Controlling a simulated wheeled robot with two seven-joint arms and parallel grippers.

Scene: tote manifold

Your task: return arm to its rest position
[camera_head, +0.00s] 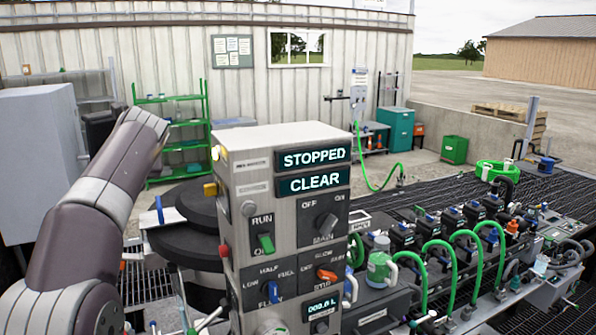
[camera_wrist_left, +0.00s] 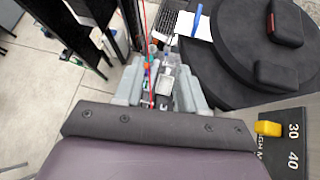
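My left arm (camera_head: 85,210) comes in from the lower left of the head view and bends at a raised joint near the control box. Its gripper cannot be made out there. In the left wrist view my left gripper (camera_wrist_left: 158,86) shows two grey fingers standing apart. Small bottle-like items and thin coloured lines show between and beyond the fingers; nothing looks clamped. My right arm and gripper are not in view.
A control box (camera_head: 290,160) reading STOPPED and CLEAR stands close right of my arm. Black round platforms (camera_wrist_left: 240,75) lie beside the left gripper. A hose manifold (camera_head: 470,240) fills the right. Green shelves (camera_head: 172,140) stand behind. Floor (camera_wrist_left: 38,95) shows at left.

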